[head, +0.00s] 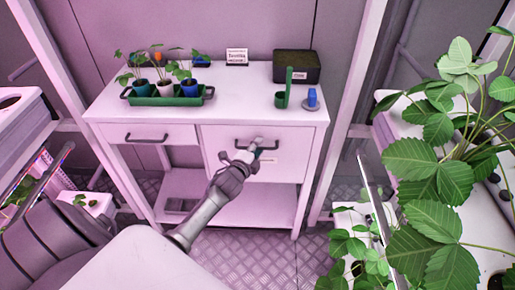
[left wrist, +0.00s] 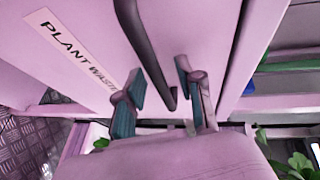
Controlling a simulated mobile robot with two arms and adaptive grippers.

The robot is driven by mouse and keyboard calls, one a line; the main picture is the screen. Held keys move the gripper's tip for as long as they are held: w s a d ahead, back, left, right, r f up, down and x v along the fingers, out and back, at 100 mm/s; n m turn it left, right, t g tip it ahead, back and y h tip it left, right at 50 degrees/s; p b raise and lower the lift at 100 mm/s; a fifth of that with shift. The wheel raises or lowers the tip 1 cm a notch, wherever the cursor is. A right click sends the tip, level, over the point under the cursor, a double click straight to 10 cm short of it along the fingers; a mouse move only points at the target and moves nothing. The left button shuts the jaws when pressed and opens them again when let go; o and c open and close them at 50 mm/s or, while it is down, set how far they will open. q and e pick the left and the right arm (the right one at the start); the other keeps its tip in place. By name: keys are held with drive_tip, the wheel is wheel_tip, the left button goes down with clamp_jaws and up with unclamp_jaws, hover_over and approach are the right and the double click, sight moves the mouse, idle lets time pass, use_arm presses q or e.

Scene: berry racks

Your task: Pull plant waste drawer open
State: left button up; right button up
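The plant waste drawer (head: 285,170) is the deep right-hand drawer of the white cabinet, and its front looks flush. In the left wrist view its front carries the label "PLANT WASTE" (left wrist: 72,52). Its dark bar handle (head: 270,148) also shows in the left wrist view (left wrist: 140,40). My left gripper (head: 254,149) is at the handle, partly covering it in the head view. In the left wrist view my left gripper (left wrist: 160,85) has its teal-padded fingers apart, with the handle's lower end between them. Contact cannot be told. My right gripper is not in view.
A shallower drawer (head: 150,134) with a handle is at the left. On the cabinet top stand a green tray (head: 168,101) of potted seedlings, a black soil box (head: 296,67), a green holder (head: 283,101) and a blue item (head: 312,97). Leafy plants (head: 440,180) crowd the right side.

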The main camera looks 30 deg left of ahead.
use_arm(q)
clamp_jaws()
drive_tip(key=shift+d, duration=0.1)
idle(0.4)
